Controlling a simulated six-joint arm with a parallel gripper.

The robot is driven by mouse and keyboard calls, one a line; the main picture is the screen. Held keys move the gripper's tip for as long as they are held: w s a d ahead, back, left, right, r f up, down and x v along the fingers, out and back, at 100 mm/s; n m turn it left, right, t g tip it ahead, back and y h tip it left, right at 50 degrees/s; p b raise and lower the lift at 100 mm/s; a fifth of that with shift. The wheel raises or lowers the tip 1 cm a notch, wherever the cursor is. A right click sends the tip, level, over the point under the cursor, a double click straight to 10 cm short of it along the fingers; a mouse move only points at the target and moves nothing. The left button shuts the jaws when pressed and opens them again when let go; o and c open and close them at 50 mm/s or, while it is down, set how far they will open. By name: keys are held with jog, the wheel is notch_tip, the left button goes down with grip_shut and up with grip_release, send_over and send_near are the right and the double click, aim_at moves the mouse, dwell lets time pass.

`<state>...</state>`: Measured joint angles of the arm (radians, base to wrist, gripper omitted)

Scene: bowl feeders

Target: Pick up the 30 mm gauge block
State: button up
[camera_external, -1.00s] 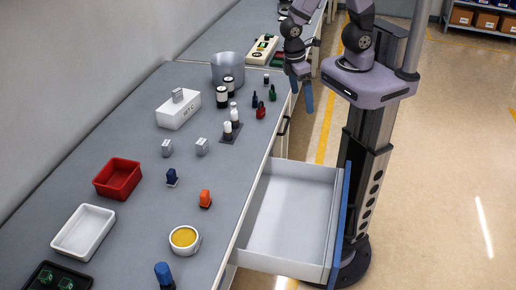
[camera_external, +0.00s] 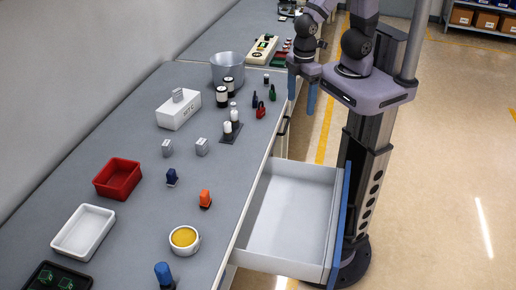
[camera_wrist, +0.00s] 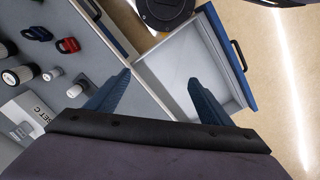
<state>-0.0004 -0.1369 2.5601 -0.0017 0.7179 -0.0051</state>
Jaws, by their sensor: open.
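Several small grey metal blocks are in the external view. One gauge block (camera_external: 178,95) stands on a white box (camera_external: 177,113). Another grey block (camera_external: 167,148) and a third grey block (camera_external: 202,147) stand on the bench in front of the box. Their sizes cannot be read, so I cannot tell which is 30 mm. My gripper (camera_external: 301,92) is open and empty, beyond the bench's right edge, well away from the blocks. In the wrist view, its blue fingers (camera_wrist: 158,78) are apart above the open drawer, and the white box (camera_wrist: 34,112) shows at the left, marked "SET C".
An open drawer (camera_external: 257,258) juts out from the bench. A red tray (camera_external: 117,192) is nearer the camera.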

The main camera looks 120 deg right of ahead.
jog(key=c, duration=0.4)
jog(key=shift+o, duration=0.2)
